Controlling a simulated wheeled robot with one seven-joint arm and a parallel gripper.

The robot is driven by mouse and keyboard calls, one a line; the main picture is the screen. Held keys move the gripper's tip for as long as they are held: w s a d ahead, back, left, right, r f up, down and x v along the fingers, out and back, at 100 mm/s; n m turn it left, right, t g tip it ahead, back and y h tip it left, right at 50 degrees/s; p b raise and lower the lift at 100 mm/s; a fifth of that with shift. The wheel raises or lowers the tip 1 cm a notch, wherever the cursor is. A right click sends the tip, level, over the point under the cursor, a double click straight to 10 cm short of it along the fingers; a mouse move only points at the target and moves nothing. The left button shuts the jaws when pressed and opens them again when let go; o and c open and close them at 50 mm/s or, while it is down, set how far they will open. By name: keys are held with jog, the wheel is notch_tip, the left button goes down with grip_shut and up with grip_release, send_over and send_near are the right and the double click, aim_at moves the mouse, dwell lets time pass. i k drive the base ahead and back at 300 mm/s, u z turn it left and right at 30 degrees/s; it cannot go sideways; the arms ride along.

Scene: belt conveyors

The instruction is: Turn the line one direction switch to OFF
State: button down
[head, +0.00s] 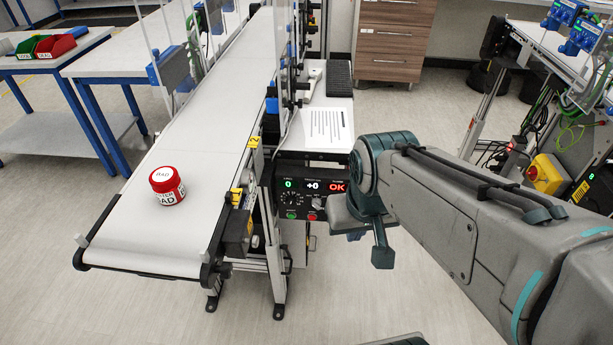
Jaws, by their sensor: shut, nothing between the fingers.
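The line one control panel (306,198) is a dark box mounted on the right side of the near belt conveyor. Its lit display reads 0, +0 and a red OK. Below the display are a round dial (291,200), a small knob (318,203), a green button (290,214) and a red button (312,217). Labels are too small to read, so I cannot tell the direction switch's position. My gripper (345,218) is shut and empty just right of the panel. My wrist hides part of the panel's right side, and contact cannot be told.
A paper sheet (325,124) lies on the surface behind the panel. A yellow box with a red button (546,173) is at the far right. The floor in front of the panel is clear.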

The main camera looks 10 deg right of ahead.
aim_at(316, 202)
jog(key=u, duration=2.5)
jog(key=k, duration=0.75)
jog(key=z, duration=1.8)
